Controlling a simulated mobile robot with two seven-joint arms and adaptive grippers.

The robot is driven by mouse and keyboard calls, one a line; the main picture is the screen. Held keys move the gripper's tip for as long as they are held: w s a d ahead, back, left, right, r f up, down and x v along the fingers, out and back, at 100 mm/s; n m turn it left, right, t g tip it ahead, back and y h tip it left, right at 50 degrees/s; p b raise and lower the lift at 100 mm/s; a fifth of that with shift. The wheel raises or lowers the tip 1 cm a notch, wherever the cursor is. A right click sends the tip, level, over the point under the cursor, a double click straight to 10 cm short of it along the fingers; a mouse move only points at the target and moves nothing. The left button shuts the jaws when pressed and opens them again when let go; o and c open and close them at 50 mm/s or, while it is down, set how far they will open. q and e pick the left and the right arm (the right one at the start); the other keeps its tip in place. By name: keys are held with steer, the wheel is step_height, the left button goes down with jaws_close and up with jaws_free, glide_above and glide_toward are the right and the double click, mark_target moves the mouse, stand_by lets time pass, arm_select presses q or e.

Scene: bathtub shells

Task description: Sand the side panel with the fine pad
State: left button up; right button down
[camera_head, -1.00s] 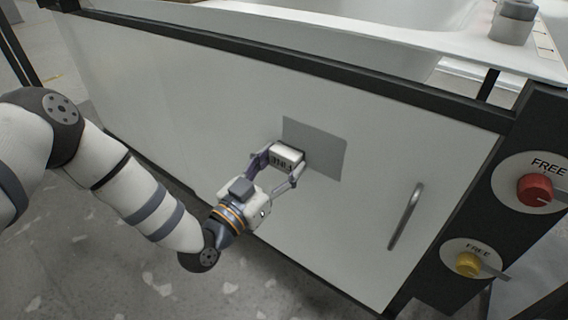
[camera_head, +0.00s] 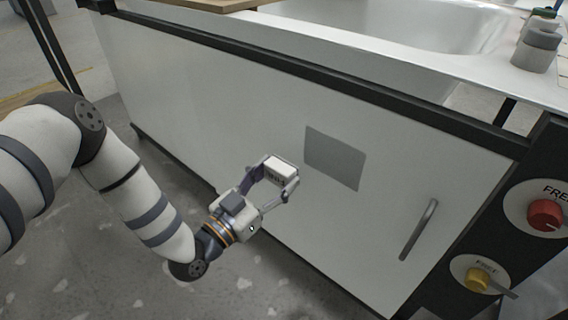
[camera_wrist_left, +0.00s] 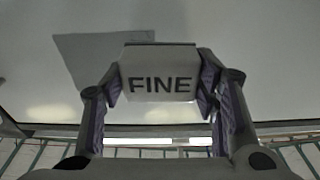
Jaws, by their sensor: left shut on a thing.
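The side panel (camera_head: 215,110) is a white upright face below the tub, with a plain grey patch (camera_head: 336,158) on it. My left gripper (camera_head: 278,178) is shut on the fine pad (camera_head: 281,167), a small white block held between its fingers. In the left wrist view the pad (camera_wrist_left: 158,72) shows the word FINE. That view also has the grey patch (camera_wrist_left: 90,55) behind the pad, to its upper left. In the head view the pad is left of the patch and appears apart from the panel. My right gripper is not in view.
A vertical handle (camera_head: 419,229) sits on the panel right of the patch. Red (camera_head: 546,214) and yellow (camera_head: 478,279) knobs are on the dark post at the right. A dark rail (camera_head: 300,82) runs above the panel. Grey jars (camera_head: 537,48) stand on the tub rim.

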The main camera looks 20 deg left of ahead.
mark_target(275, 177)
arm_select(q)
steer(key=shift+s, duration=0.25)
steer(key=shift+r+p+v, duration=0.25)
steer(key=shift+p+v, duration=0.35)
steer(key=shift+v, duration=0.45)
steer(key=shift+s+a+f, duration=0.2)
steer(key=shift+s, duration=0.25)
